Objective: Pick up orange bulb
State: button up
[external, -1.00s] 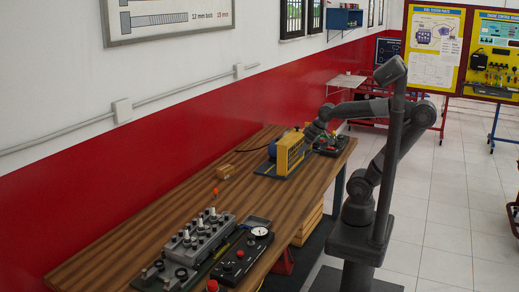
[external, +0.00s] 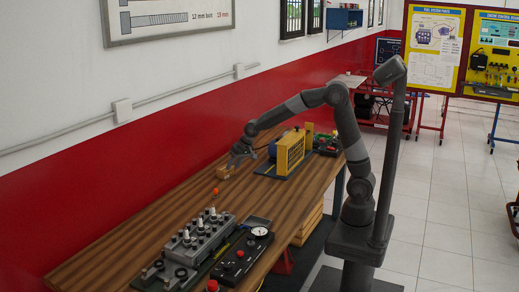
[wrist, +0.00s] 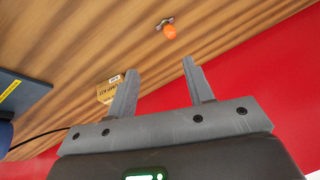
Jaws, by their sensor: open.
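The orange bulb (external: 215,191) lies on the wooden table, left of the middle. In the wrist view the orange bulb (wrist: 169,32) shows with a dark metal end, beyond the fingertips and roughly in line with the gap between them. My gripper (external: 231,163) is above the table, near a small cardboard box and behind the bulb in the external view. In the wrist view my gripper (wrist: 160,66) is open with nothing between its fingers. It is apart from the bulb.
The small cardboard box (wrist: 107,91) sits beside the left finger in the wrist view, partly hidden by it. A yellow unit (external: 291,151) stands to the right on the table. A grey engine trainer (external: 200,236) and a black gauge panel (external: 240,256) are at the front. The red wall (external: 150,165) runs along the table.

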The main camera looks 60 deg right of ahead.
send_near(216, 193)
jog(key=x, duration=0.5)
jog(key=w+d+x, duration=0.1)
jog(key=x, duration=0.2)
jog(key=shift+r, duration=0.2)
jog(key=shift+c, duration=0.6)
grip_shut()
